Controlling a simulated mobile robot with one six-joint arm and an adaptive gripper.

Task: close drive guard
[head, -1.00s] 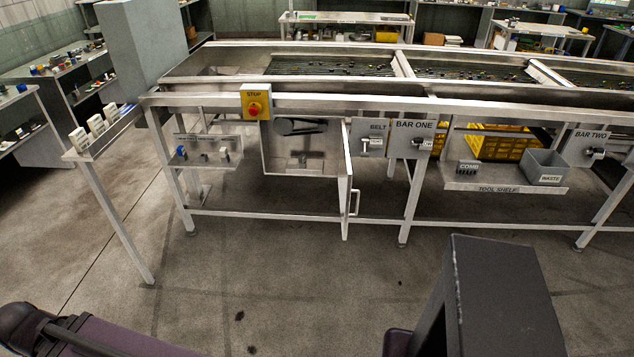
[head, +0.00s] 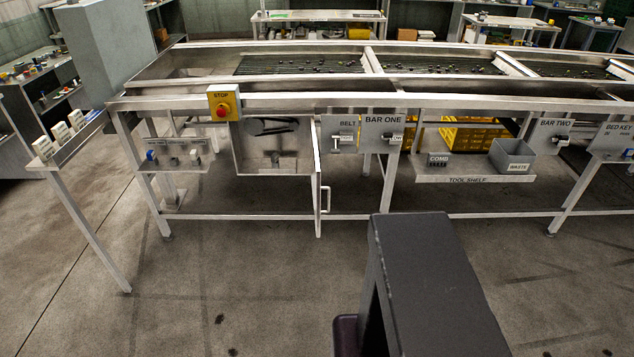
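The drive guard (head: 318,180) is a pale hinged door on the front of the sizer. It stands swung open, seen nearly edge-on, at the right side of the drive box. Its D-shaped handle (head: 326,200) is on its right face, near the bottom. The open drive box (head: 258,160) shows a dark belt and pulleys (head: 271,126) inside. My gripper is not in the head view, so its state does not show.
A yellow STOP box (head: 223,103) sits above left of the drive box. BELT (head: 343,133) and BAR ONE (head: 383,133) panels are to its right. The tool shelf (head: 464,176) holds a comb holder and a waste bin.

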